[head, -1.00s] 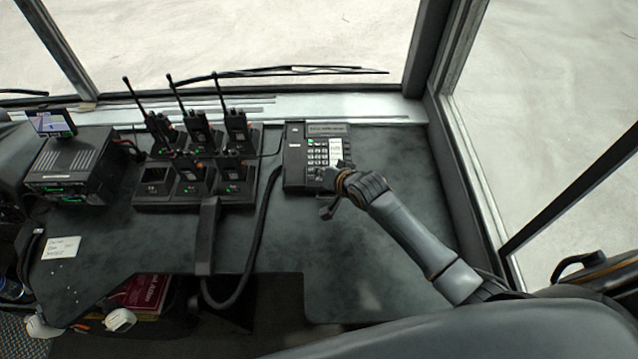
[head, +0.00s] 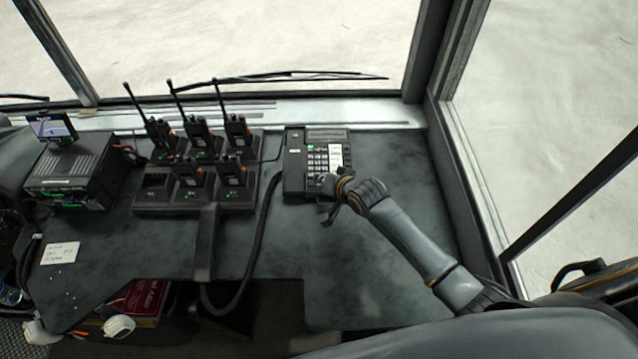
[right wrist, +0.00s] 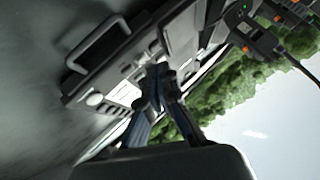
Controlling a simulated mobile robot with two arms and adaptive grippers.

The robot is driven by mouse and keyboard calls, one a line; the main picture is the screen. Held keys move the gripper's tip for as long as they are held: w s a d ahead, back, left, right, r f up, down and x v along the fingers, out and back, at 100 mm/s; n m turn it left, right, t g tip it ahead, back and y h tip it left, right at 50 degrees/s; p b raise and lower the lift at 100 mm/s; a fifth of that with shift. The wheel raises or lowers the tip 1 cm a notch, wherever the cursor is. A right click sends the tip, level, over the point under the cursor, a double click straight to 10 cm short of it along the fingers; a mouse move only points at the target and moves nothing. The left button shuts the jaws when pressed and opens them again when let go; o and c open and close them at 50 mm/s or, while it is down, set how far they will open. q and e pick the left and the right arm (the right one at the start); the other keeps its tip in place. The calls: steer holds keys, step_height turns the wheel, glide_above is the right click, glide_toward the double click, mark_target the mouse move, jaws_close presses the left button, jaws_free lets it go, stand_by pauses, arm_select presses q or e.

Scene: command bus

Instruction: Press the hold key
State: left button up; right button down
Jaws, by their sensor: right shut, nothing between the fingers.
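The desk phone (head: 294,172) is a dark console with a small display, a white number pad and a pale label strip, near the windshield side of the dark dash. My right gripper (head: 327,185) is shut and empty, over the phone's lower right part, and hides some of its keys. In the right wrist view the shut fingertips (right wrist: 156,84) point at the phone's face (right wrist: 120,92). I cannot read which key is the hold key, nor tell whether the tips touch one.
Several handheld radios stand in a black charger (head: 150,208) left of the phone. A dark radio box (head: 66,172) with a small screen is farther left. A thick black cable (head: 262,225) runs beside the phone. The dash right of the phone is clear.

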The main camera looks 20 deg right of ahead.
steer(key=shift+f, duration=0.15)
stand_by(0.3)
steer(key=shift+f, duration=0.25)
steer(key=shift+w+f, duration=0.1)
steer(key=shift+f, duration=0.25)
stand_by(0.5)
steer(key=shift+r, duration=0.1)
steer(key=shift+r+p, duration=0.65)
steer(key=shift+p, duration=0.05)
steer(key=r+p, duration=0.2)
steer(key=s+r+p, duration=0.1)
steer(key=r+p, duration=0.2)
steer(key=shift+a+p, duration=0.1)
steer(key=shift+p, duration=0.25)
stand_by(0.5)
